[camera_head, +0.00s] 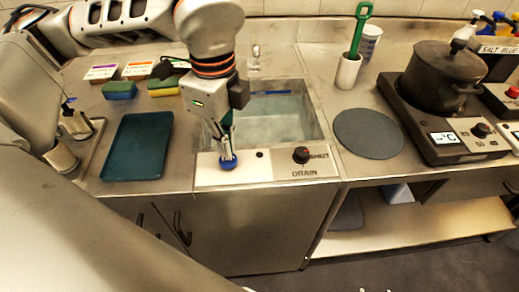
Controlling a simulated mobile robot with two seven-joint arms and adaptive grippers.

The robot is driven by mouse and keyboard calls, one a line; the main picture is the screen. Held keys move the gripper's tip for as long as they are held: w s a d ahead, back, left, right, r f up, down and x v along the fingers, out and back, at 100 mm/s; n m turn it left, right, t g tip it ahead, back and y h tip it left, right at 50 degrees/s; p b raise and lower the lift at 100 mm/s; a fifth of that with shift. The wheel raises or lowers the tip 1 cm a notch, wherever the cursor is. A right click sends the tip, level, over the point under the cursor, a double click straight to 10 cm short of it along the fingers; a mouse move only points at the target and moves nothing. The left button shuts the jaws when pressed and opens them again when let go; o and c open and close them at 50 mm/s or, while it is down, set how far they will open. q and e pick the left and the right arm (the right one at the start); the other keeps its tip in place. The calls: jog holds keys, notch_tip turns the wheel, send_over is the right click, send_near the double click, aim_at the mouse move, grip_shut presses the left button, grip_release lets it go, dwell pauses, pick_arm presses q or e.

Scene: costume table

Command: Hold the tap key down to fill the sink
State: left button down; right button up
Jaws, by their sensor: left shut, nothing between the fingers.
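The sink (312,118) is set in the steel counter, and its basin shows pale, greyish water (262,128). A blue round key (228,163) sits at the left of the white panel (205,177) in front of the basin. My left gripper (226,153) points down with shut, empty fingertips at the blue key, seemingly touching it. The tap (254,57) stands behind the basin; whether water runs from it is too small to tell. My right gripper is not in view.
A dark teal tray (138,147) and sponges (120,91) lie left of the sink. Right of it are a round grey mat (368,134), a white holder (348,72) with a green brush (359,30), and a dark pot (440,79) on a hotplate (422,128).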

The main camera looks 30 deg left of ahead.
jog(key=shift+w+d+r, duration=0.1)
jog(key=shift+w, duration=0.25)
pick_arm(q)
jog(key=shift+f, duration=0.4)
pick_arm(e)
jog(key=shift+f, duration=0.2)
pick_arm(q)
jog(key=shift+f+b, duration=0.4)
jog(key=shift+b, duration=0.15)
jog(key=shift+f+b, duration=0.3)
jog(key=shift+f, duration=0.25)
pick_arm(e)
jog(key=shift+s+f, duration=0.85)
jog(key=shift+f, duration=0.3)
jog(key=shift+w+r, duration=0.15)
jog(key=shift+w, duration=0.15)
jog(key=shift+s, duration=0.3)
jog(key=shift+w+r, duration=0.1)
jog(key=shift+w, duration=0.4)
